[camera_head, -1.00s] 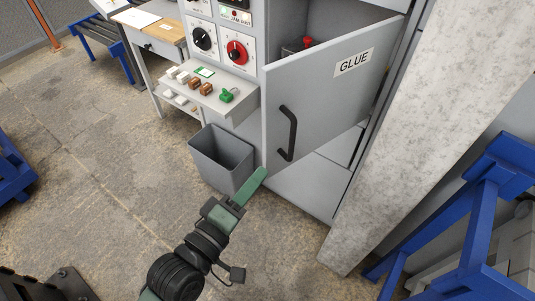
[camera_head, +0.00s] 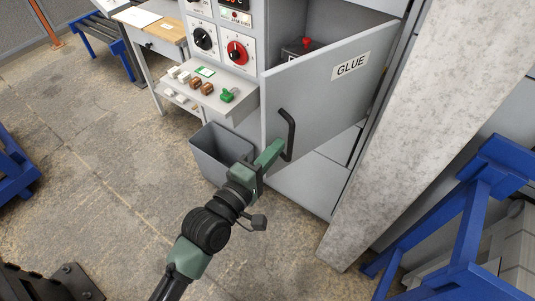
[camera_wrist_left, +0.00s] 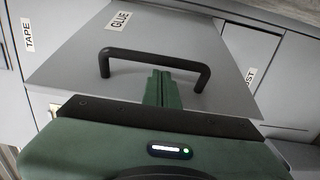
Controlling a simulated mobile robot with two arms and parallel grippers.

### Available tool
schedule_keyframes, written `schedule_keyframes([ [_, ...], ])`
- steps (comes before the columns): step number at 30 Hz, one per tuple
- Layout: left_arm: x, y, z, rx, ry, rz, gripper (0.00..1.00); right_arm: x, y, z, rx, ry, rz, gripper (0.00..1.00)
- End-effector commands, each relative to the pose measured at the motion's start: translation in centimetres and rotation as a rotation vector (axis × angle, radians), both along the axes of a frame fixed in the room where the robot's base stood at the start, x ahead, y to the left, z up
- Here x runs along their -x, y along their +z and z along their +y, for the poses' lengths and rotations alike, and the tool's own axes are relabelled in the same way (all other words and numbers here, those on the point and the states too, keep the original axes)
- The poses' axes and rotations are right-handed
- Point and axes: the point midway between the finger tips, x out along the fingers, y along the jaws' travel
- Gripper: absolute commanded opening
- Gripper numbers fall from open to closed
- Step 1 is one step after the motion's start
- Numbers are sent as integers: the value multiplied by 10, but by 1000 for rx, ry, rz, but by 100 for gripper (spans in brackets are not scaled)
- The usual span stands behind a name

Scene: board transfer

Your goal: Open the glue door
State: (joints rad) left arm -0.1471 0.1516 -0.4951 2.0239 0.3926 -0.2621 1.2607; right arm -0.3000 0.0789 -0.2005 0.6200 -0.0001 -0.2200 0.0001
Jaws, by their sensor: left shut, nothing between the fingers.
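The glue door (camera_head: 322,105) is a grey panel labelled GLUE, and it stands partly open in the head view. Its black bar handle (camera_head: 291,134) is near the door's left edge; the handle also shows in the left wrist view (camera_wrist_left: 150,57). My left gripper (camera_head: 274,151) is shut and empty, its green fingertips just beside the lower part of the handle. In the left wrist view the closed fingers (camera_wrist_left: 161,86) point at the door below the handle's bar. I cannot tell whether they touch it. My right gripper is not in view.
A grey bin (camera_head: 220,150) stands on the floor left of the door, close to my left arm. A shelf with small parts (camera_head: 207,91) juts out above it. A concrete pillar (camera_head: 400,140) and a blue frame (camera_head: 465,220) stand to the right.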

Motion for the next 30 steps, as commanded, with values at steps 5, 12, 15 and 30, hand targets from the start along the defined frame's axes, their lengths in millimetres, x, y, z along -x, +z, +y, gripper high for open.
schedule_keyframes([
  [5, -1, 0, -1, 0, 0, 0, 0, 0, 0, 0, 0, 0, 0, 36],
  [12, 6, 0, -7, 1, -1, 3, 0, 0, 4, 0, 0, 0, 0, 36],
  [15, 22, 1, -22, 5, -2, 8, 0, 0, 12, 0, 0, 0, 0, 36],
  [30, 78, 0, -86, -1, 2, 1, 0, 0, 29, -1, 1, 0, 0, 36],
])
